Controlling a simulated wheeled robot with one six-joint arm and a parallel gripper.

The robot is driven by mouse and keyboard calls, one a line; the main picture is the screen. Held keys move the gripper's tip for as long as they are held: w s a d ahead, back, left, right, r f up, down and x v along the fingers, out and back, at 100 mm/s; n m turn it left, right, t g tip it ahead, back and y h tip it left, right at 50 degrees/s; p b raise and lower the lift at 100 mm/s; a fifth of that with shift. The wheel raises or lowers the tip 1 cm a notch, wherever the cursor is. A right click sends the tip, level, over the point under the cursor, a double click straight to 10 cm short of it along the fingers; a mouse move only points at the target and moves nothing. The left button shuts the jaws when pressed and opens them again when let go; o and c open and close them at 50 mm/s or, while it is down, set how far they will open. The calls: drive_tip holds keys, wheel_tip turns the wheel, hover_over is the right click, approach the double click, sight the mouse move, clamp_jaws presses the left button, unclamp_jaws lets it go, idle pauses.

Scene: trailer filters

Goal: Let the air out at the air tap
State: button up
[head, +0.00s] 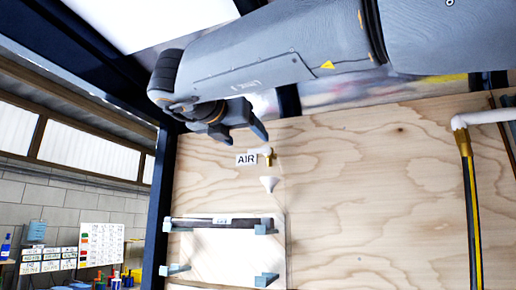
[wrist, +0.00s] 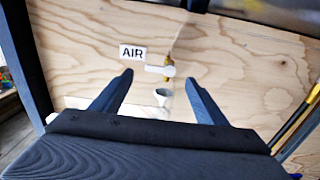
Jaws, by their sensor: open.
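The air tap (head: 268,159) is a small brass fitting with a white lever, on the plywood wall beside a white AIR label (head: 246,160). In the wrist view the brass tap (wrist: 170,70) has its white lever (wrist: 157,71) pointing left, sideways across the body. The AIR label (wrist: 132,52) is up and left of it. A small pale cone-shaped cup (head: 268,184) is below the tap. My gripper (head: 245,137) is open and empty, above and left of the tap in the head view. In the wrist view the tap shows between and beyond the fingertips (wrist: 158,80), apart from them.
A rack with a dark bar (head: 212,222) in blue-grey holders is on the wall below. A white pipe (head: 483,117) with a black and yellow hose (head: 472,220) is at the right. A dark blue post (head: 159,200) stands at the left. The plywood (head: 380,200) between is clear.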

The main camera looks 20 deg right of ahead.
sight(258, 151)
drive_tip(key=p+x, duration=0.3)
drive_tip(key=x, duration=0.4)
drive_tip(key=shift+w, duration=0.2)
drive_tip(key=shift+d, duration=0.1)
drive_tip(key=shift+c, duration=0.2)
drive_tip(key=c, duration=1)
